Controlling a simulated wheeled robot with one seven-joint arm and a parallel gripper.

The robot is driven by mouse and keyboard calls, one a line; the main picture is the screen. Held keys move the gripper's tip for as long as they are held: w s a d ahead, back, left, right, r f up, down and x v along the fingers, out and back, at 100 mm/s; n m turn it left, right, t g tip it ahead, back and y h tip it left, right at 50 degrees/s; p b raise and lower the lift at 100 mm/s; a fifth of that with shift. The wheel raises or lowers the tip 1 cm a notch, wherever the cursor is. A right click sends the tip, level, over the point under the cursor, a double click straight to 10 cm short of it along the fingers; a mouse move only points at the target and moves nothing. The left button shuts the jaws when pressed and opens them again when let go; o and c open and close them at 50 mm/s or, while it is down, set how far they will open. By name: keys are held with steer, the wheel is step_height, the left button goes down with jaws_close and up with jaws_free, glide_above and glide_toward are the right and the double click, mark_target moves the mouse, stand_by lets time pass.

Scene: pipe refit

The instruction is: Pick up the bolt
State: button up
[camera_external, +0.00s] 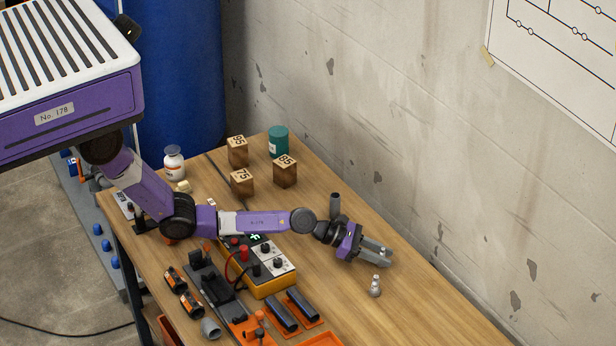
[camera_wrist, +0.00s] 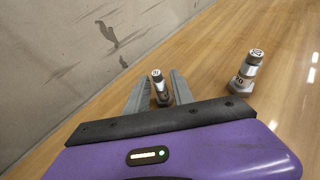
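Two grey, bolt-like metal pieces with round marked tops stand upright on the wooden table. One, the piece between my fingers, shows in the wrist view (camera_wrist: 158,84); its lower part is hidden by my gripper. In the external view only a small bright bit of it shows between the fingers. The other piece (camera_external: 375,286) stands free beside my gripper, at right in the wrist view (camera_wrist: 244,72), with a wider base. I cannot tell which one the task means. My gripper (camera_external: 377,254) is open, low over the table, with fingers either side of the first piece (camera_wrist: 160,92).
A dark cylinder (camera_external: 335,206) stands behind my wrist. Numbered wooden blocks (camera_external: 285,172), a teal can (camera_external: 278,142) and a white bottle (camera_external: 174,162) stand farther back. A yellow meter box (camera_external: 272,284) and orange-and-black tools lie in front. The wall borders the table.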

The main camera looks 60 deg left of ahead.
jaws_close()
steer(key=shift+r, duration=0.2)
